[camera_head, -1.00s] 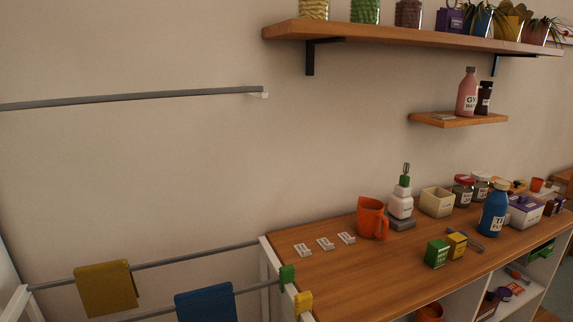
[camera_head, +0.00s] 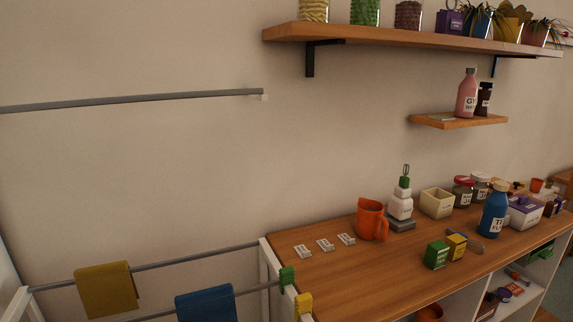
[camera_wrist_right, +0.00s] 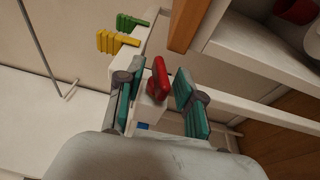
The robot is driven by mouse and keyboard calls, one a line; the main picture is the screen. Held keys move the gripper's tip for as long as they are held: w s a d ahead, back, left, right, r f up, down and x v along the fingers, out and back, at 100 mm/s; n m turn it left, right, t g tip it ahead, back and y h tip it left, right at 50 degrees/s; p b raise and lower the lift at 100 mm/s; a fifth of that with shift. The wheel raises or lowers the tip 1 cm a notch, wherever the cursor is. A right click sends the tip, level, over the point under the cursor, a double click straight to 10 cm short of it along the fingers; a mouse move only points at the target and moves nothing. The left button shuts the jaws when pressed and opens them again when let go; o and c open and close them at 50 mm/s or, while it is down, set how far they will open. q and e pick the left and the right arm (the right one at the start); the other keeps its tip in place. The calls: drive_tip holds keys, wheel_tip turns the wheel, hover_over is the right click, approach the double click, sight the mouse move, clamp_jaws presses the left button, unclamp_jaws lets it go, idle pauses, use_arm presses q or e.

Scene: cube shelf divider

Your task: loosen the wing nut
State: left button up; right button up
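A red wing nut (camera_wrist_right: 161,78) shows in the right wrist view, on the end of a white frame post (camera_wrist_right: 148,112). Its wing stands up between the two teal-padded fingers of my right gripper (camera_wrist_right: 157,92). The fingers are open, one on each side of the wing, with a visible gap on both sides. I cannot tell how deep the fingers reach along it. The wing nut and my right gripper do not show in the head view. My left gripper is in neither view.
Green (camera_wrist_right: 130,22) and yellow (camera_wrist_right: 117,42) clips sit on the frame near my right gripper. A white bar (camera_wrist_right: 255,113) runs off to the right. In the head view, a wooden counter (camera_head: 365,275) carries an orange jug (camera_head: 370,220), bottles and boxes. Towels hang on rails at left.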

drive_tip(key=v, duration=0.6)
drive_tip(key=shift+p, duration=0.4)
drive_tip(key=v, duration=1.2)
drive_tip(key=s+d+f+m+g+h, duration=0.25)
drive_tip(key=f+m, duration=0.25)
drive_tip(key=f, duration=0.6)
drive_tip(key=s+d+f+m+g+h, duration=0.1)
drive_tip(key=d+f+m+h, duration=0.35)
drive_tip(key=f, duration=0.65)
drive_tip(key=s+d+f+m+g+h, duration=0.25)
drive_tip(key=f+m, duration=0.25)
drive_tip(key=f, duration=0.6)
drive_tip(key=s+a+f+m+g, duration=0.3)
drive_tip(key=s+f+m+g, duration=0.1)
drive_tip(key=s+f, duration=0.4)
drive_tip(key=s+a+f+m+g+h, duration=0.1)
drive_tip(key=s+a+f+m+g, duration=0.3)
drive_tip(key=s+f, duration=0.5)
drive_tip(key=s, duration=0.3)
drive_tip(key=shift+s+a, duration=0.2)
drive_tip(key=shift+s, duration=0.15)
